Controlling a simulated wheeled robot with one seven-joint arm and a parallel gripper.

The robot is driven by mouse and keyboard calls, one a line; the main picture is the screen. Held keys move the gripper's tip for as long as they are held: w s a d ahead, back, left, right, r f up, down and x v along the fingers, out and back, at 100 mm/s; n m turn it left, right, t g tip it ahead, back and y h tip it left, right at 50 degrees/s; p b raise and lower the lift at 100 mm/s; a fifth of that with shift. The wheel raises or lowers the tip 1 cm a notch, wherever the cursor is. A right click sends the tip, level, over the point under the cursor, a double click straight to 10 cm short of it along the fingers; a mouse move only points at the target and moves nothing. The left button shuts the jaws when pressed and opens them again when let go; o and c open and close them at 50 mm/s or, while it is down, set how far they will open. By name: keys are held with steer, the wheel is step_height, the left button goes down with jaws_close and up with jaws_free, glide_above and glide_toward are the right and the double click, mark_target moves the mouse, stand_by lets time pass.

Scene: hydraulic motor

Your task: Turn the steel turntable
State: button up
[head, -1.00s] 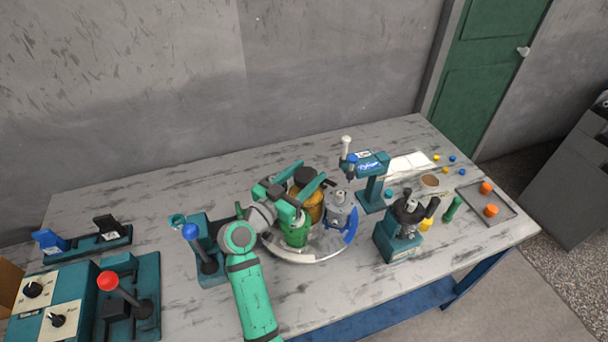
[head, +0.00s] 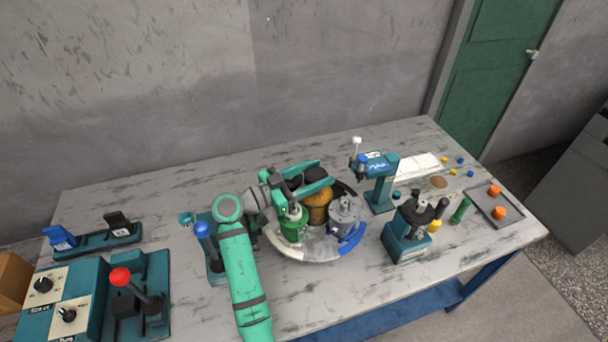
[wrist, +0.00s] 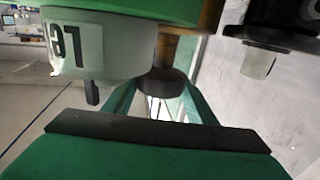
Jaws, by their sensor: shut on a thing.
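The steel turntable (head: 300,249) is a round plate on the workbench with coloured rim sections. It carries a green vessel (head: 291,228), an amber vessel (head: 319,210) and a grey vessel (head: 343,213) beside a blue rim section. My gripper (head: 318,181) reaches over the plate from the left, its two teal fingers around the upper part of the amber vessel. It appears shut on that vessel; the contact is partly hidden. In the wrist view, the green and white vessel with lettering (wrist: 95,50) fills the upper left, and the fingers run towards the amber and dark part (wrist: 166,82).
A teal press (head: 381,180) stands right of the plate, with a dark-topped teal fixture (head: 408,238) in front of it. A blue-knobbed lever (head: 203,232) stands close to my arm on the left. A red-knobbed control box (head: 122,280) is at the front left.

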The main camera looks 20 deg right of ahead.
steer(key=shift+d+r, duration=0.1)
steer(key=shift+d, duration=0.15)
steer(key=o, duration=1.5)
steer(key=shift+d, duration=0.1)
steer(key=shift+a, duration=0.2)
steer(key=shift+r, duration=0.45)
steer(key=r, duration=0.2)
steer(key=shift+s+r, duration=0.25)
steer(key=shift+r, duration=0.1)
steer(key=s+a+r, duration=0.1)
steer(key=s+r, duration=0.2)
steer(key=s, duration=0.1)
steer(key=s+a+r, duration=0.2)
steer(key=s+r, duration=0.1)
steer(key=s, duration=0.1)
steer(key=s+a+r, duration=0.1)
steer(key=s+r, duration=0.2)
steer(key=s, duration=0.1)
steer(key=shift+s+a+r, duration=0.15)
steer(key=shift+s+a, duration=0.2)
steer(key=shift+s, duration=0.05)
